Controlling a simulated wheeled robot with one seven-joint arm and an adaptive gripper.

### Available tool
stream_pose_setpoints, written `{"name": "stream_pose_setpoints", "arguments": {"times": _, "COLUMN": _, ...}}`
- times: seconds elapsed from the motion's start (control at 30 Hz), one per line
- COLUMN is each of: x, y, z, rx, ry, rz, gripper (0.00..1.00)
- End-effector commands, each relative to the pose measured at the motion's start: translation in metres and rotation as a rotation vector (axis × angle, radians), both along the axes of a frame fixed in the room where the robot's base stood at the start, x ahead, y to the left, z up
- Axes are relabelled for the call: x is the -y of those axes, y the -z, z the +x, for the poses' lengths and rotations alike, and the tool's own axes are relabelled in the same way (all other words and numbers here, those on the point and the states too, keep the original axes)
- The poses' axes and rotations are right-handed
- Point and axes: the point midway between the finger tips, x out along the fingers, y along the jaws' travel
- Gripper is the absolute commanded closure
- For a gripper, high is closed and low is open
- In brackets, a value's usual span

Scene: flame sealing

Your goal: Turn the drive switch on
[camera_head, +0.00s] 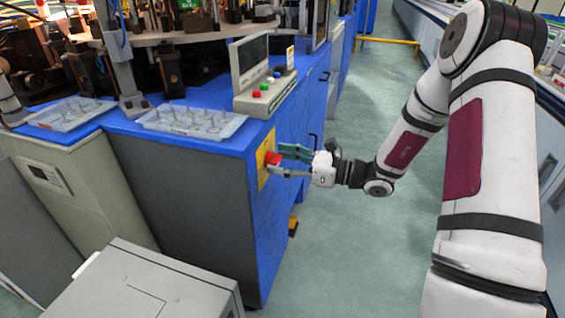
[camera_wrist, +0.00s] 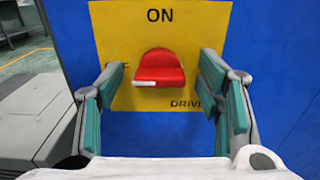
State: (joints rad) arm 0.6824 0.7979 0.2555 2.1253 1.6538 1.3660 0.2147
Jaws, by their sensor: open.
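The drive switch is a red knob (camera_head: 272,158) on a yellow plate (camera_head: 262,150) fixed to the blue side of the machine. In the wrist view the red knob (camera_wrist: 160,67) sits in the middle of the yellow plate (camera_wrist: 115,30), with a white mark at its lower left. The plate reads "ON" above the knob and "DRIVE" at lower right; a label at left is mostly hidden by a finger. My gripper (camera_head: 283,162) is at the plate. In the wrist view my gripper (camera_wrist: 164,95) is open, its green-padded fingers on either side of the knob and apart from it.
The blue machine (camera_head: 215,170) carries a control box (camera_head: 262,95) with coloured buttons and clear trays (camera_head: 190,122) of small parts on top. A grey cabinet (camera_head: 140,285) stands at front left. The green floor (camera_head: 365,90) to the right is open.

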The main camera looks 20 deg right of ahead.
Motion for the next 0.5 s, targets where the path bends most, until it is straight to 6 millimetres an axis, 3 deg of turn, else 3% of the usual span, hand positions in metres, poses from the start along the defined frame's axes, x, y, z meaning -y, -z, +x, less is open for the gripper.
{"name": "stream_pose_setpoints", "arguments": {"times": 0.2, "x": -0.0002, "y": -0.0002, "z": 0.0003, "rx": 0.000, "ry": 0.000, "rz": 0.000, "gripper": 0.40}}
{"name": "stream_pose_setpoints", "arguments": {"times": 0.4, "x": 0.0000, "y": -0.0001, "z": 0.0001, "rx": 0.000, "ry": 0.000, "rz": 0.000, "gripper": 0.83}}
{"name": "stream_pose_setpoints", "arguments": {"times": 0.43, "x": 0.0000, "y": -0.0001, "z": 0.0001, "rx": 0.000, "ry": 0.000, "rz": 0.000, "gripper": 0.88}}
{"name": "stream_pose_setpoints", "arguments": {"times": 0.5, "x": -0.0001, "y": -0.0001, "z": 0.0001, "rx": 0.000, "ry": 0.000, "rz": 0.000, "gripper": 0.88}}
